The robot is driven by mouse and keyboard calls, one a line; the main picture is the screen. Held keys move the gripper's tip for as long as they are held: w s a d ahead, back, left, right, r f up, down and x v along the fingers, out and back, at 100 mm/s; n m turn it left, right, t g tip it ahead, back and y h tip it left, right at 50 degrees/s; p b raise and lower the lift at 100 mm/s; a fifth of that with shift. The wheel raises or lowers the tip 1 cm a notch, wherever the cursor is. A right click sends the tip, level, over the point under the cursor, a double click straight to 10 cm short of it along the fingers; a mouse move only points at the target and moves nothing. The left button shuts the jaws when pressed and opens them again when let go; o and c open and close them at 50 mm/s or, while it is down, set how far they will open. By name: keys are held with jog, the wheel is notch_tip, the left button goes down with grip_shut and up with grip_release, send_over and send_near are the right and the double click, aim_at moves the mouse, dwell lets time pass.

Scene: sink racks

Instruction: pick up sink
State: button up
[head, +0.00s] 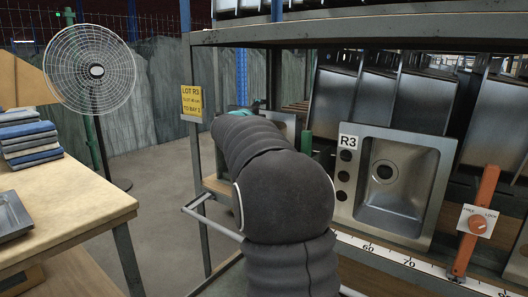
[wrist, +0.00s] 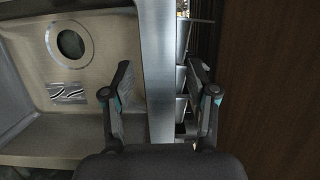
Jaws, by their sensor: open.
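The steel sink (head: 425,165) with the R3 label stands tilted up on the rack in the head view, its bowl and drain facing outward. My gripper (wrist: 160,95) is open, one finger on each side of a grey upright metal edge, which looks like the sink's rim. I cannot tell whether either finger touches it. In the head view my arm hides most of the gripper.
More sinks (head: 375,100) stand in a row behind. A wooden table (head: 70,205) with folded cloths and a fan (head: 90,70) stand left. A brown panel (wrist: 270,90) is close right of the fingers.

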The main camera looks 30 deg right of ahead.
grip_shut()
jog(key=shift+r, duration=0.2)
dwell(0.3)
